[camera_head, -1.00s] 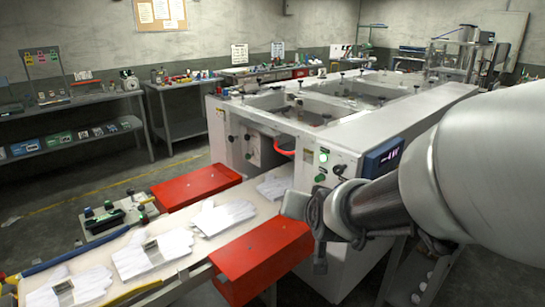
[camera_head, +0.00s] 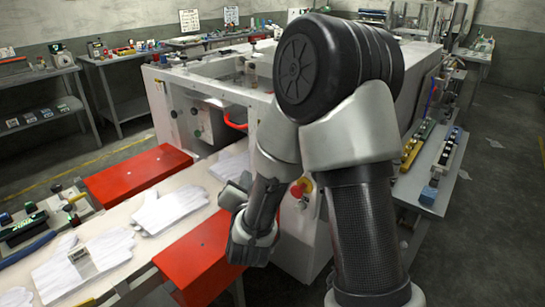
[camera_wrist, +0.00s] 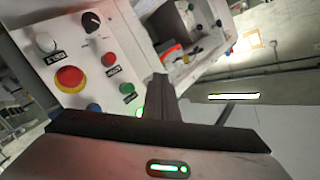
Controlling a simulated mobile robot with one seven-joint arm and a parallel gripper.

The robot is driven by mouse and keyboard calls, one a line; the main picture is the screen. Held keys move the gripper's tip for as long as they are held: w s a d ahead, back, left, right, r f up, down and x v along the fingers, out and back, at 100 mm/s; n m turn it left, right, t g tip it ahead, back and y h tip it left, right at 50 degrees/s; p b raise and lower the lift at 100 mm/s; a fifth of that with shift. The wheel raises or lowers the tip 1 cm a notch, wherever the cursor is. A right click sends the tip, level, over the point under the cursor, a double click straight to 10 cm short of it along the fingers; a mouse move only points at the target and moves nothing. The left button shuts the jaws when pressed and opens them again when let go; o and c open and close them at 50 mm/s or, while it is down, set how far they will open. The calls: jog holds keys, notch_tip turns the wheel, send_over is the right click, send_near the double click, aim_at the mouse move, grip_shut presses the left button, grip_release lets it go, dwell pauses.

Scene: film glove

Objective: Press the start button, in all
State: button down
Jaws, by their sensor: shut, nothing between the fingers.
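In the wrist view, a white control panel fills the upper left. It carries a green button (camera_wrist: 127,88) beside a small dark label, a red button (camera_wrist: 108,59), a big red stop button on yellow (camera_wrist: 70,78), a black knob (camera_wrist: 92,22), a white button (camera_wrist: 43,42) and a dark blue button (camera_wrist: 93,108). In the head view, my arm covers most of the panel.
The white machine (camera_head: 215,85) stands behind my arm. Red blocks (camera_head: 137,172) flank a conveyor (camera_head: 188,181) with white gloves (camera_head: 170,208). A side shelf (camera_head: 432,160) with small parts runs along the machine's right.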

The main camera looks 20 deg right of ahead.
jog(key=shift+d, duration=0.1)
jog(key=w+d, duration=0.5)
jog(key=d, duration=0.2)
jog(key=shift+p, duration=0.4)
jog(key=shift+w, duration=0.15)
dwell(1.8)
jog(key=shift+w+d+b, duration=0.2)
jog(key=shift+d+b, duration=0.1)
jog(key=shift+b, duration=0.1)
jog(key=shift+w+d, duration=0.25)
jog(key=shift+d, duration=0.1)
dwell(0.8)
jog(key=shift+s+a+b, duration=0.1)
jog(key=shift+b, duration=0.25)
jog(key=shift+s+a+b, duration=0.3)
jog(key=shift+s+a, duration=0.15)
jog(key=shift+a, duration=0.15)
